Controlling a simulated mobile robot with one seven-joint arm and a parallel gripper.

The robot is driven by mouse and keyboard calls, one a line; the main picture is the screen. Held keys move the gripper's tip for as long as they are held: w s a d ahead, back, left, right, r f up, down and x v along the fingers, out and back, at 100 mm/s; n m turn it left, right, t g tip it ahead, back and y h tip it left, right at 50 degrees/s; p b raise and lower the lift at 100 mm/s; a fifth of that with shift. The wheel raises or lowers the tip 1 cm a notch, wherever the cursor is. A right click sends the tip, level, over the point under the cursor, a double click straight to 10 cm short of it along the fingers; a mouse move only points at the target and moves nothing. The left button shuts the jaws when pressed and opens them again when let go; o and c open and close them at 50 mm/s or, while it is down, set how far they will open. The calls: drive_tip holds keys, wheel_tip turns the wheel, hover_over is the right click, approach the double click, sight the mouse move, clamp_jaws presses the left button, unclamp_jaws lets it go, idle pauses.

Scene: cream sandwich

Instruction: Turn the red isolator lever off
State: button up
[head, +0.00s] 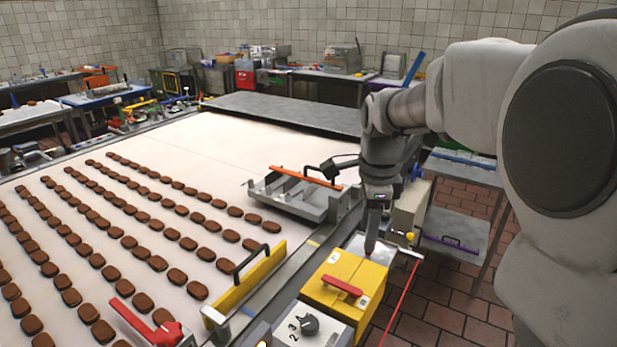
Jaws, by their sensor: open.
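The red isolator lever (342,286) sits on top of a yellow box (369,273) at the lower middle of the head view. It lies slantwise across the box top, between small white marked labels that are too small to read. My gripper (371,250) points down just behind the box, above a pale metal surface. It is open, with its fingers seen nearly edge-on and nothing visible between them. It appears apart from the lever, beyond it.
A numbered dial (309,324) stands in front of the yellow box. A red cord (400,302) runs along its right. A yellow guard with a black handle (244,285) and a conveyor (235,141) with rows of brown biscuits lie left. Another red handle (146,325) is at lower left.

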sight(354, 289)
drive_tip(key=w+f+m+g+p, duration=0.1)
drive_tip(key=w+f+m, duration=0.3)
drive_tip(key=w+m, duration=0.2)
wheel_tip(354, 289, down, 18)
drive_tip(key=shift+s+d+r, duration=0.1)
drive_tip(key=shift+d+r, duration=0.05)
drive_tip(key=shift+r, duration=0.1)
clamp_jaws()
idle(0.3)
idle(1.1)
